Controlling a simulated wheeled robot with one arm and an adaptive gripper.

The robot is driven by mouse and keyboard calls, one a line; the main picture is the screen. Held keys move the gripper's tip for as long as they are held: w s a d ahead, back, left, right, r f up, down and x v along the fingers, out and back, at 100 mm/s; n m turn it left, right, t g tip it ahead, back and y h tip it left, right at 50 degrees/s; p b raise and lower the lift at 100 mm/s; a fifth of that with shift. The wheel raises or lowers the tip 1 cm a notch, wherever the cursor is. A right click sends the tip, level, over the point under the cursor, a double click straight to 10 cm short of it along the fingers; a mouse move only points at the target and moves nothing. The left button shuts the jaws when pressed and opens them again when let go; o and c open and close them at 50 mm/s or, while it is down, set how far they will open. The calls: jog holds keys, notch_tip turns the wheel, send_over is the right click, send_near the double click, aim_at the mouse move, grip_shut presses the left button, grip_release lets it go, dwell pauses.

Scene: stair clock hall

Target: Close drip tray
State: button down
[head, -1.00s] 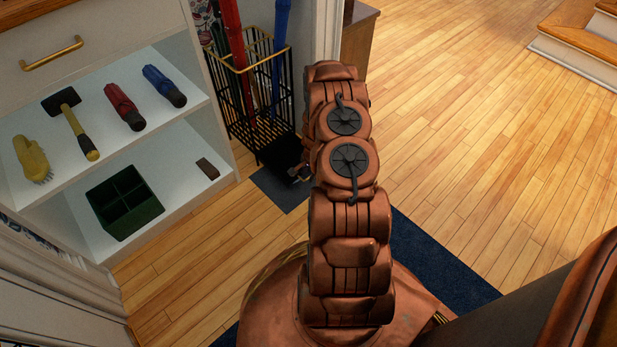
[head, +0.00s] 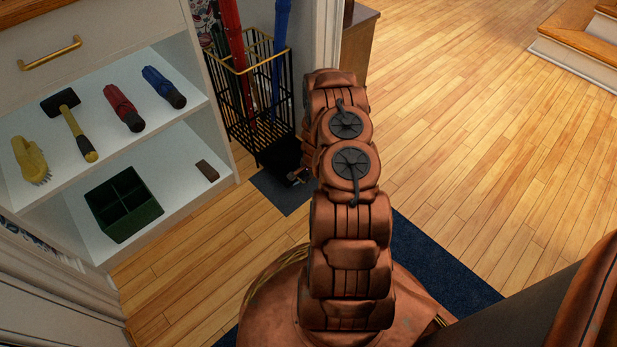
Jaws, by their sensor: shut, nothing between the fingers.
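The black drip tray (head: 276,155) shows at the foot of the wire umbrella stand (head: 238,108), near the floor. A dark slab of it sticks out at the stand's front right; how far is hard to tell. My gripper (head: 299,176) is low, at the tray's near right edge, mostly hidden behind my copper arm. Only a small dark tip of it shows. It is shut and empty. I cannot tell whether it touches the tray.
The stand holds a red umbrella (head: 231,38) and a blue one (head: 281,45). A white shelf unit (head: 215,135) stands close on the left, with tools and a green divided box (head: 123,205). A dark blue runner (head: 440,262) lies below. Wooden floor at right is clear.

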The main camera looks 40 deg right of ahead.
jog(key=shift+s+a+f, duration=0.1)
dwell(0.4)
jog(key=shift+w+a, duration=0.1)
jog(key=shift+w, duration=0.1)
jog(key=c, duration=1.9)
grip_release()
jog(key=shift+f, duration=0.1)
jog(key=shift+o, duration=1.1)
jog(key=shift+d, duration=0.2)
jog(key=o, duration=0.4)
jog(key=shift+r, duration=0.25)
notch_tip(320, 180, up, 12)
jog(key=s, duration=0.2)
jog(key=shift+f, duration=0.2)
jog(key=shift+a, duration=0.1)
